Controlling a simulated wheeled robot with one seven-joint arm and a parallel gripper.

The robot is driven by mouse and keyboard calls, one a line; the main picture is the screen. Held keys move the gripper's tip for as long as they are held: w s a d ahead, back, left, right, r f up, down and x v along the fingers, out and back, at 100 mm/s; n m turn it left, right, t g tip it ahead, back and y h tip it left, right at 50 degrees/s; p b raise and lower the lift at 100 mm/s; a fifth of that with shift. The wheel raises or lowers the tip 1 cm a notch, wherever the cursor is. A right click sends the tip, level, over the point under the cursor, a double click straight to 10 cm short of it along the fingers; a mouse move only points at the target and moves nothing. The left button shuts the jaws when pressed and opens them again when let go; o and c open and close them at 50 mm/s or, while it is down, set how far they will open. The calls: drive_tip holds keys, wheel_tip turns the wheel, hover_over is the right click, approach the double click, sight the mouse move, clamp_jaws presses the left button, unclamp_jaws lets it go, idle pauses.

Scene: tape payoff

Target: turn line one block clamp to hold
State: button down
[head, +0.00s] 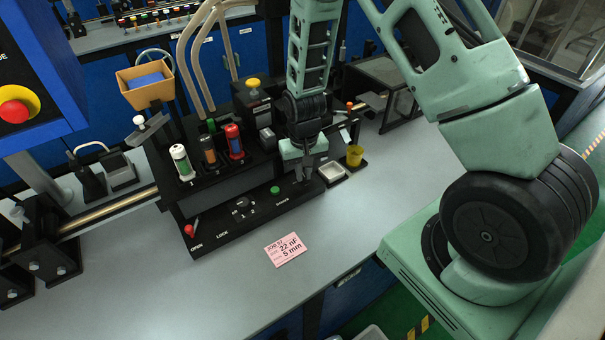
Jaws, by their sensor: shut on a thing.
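A black control panel (255,212) lies along the front of the machine on the grey bench. At its left end is a red-tipped lever (191,230) by the words OPEN and LOCK. A dial (241,203) with marks around it sits mid-panel, and a green button (275,190) is right of it. My gripper (304,175) reaches down to the panel's right end, right of the green button. Its fingers are shut on a small control there, which they mostly hide. I cannot read that control's setting or tell its label for certain.
Three upright cylinders, white-green (182,162), brown (209,152) and red (234,142), stand behind the panel. A pink card (286,250) lies in front. The bench front is otherwise clear.

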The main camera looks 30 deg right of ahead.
sight(304, 174)
drive_tip(key=shift+d+n+b, duration=0.15)
drive_tip(key=shift+n+b, duration=0.15)
drive_tip(key=shift+n, duration=1.3)
drive_tip(key=c, duration=1.5)
unclamp_jaws()
wheel_tip(304, 174, up, 18)
drive_tip(key=shift+f+b, duration=0.25)
drive_tip(key=shift+b, duration=1)
